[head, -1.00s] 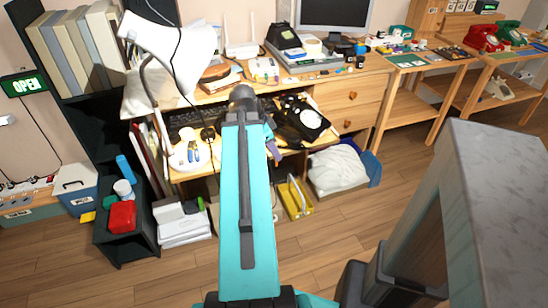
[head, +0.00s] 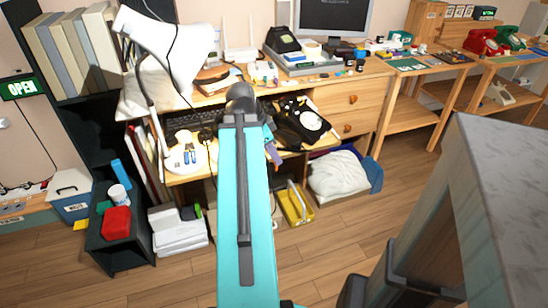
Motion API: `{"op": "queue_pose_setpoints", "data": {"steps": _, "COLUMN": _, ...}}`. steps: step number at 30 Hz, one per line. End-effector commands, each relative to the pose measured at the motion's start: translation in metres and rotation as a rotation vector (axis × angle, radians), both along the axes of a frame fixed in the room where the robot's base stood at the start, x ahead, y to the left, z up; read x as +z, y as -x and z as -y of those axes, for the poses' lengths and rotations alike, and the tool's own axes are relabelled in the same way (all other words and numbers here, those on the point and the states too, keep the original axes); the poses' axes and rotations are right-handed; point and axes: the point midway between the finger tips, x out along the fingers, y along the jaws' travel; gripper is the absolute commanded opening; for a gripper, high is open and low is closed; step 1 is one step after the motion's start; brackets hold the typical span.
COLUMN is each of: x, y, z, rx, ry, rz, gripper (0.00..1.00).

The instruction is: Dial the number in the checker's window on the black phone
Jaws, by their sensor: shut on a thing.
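The black phone (head: 291,130) sits on the wooden desk, right of my arm; its pale round dial (head: 311,120) faces up. My gripper (head: 273,153) is small and partly hidden by my teal arm. It is at the phone's left side, near the desk's front edge. A small purple piece (head: 275,155) shows at its end; whether it touches the phone I cannot tell. A dark box with a lit green window (head: 484,13) stands on the far right shelf; its digits are too small to read.
A white lamp (head: 160,45) and keyboard (head: 183,122) are left of my arm. A monitor (head: 336,15) stands behind the phone. A yellow basket (head: 296,205) and white bag (head: 338,176) are below the desk. A grey-topped block (head: 510,170) fills the right foreground. Red and green phones (head: 482,41) are far right.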

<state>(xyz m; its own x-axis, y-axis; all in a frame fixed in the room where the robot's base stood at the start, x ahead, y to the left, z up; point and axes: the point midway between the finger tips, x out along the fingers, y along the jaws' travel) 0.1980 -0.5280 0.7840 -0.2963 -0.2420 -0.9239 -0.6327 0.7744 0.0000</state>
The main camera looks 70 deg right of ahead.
Motion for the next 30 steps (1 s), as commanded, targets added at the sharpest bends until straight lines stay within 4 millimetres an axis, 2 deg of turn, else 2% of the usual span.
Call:
{"op": "queue_pose_setpoints", "data": {"steps": 13, "x": 0.000, "y": -0.001, "z": 0.000, "rx": 0.002, "ry": 0.000, "rz": 0.000, "gripper": 0.00}}
{"op": "queue_pose_setpoints", "data": {"steps": 17, "x": 0.001, "y": -0.007, "z": -0.001, "rx": 0.022, "ry": 0.001, "rz": 0.000, "gripper": 0.00}}
{"op": "queue_pose_setpoints", "data": {"steps": 23, "x": 0.004, "y": -0.036, "z": -0.007, "rx": 0.118, "ry": 0.001, "rz": 0.001, "gripper": 0.00}}
{"op": "queue_pose_setpoints", "data": {"steps": 30, "x": 0.012, "y": -0.098, "z": -0.025, "rx": 0.329, "ry": 0.000, "rz": 0.001, "gripper": 0.00}}
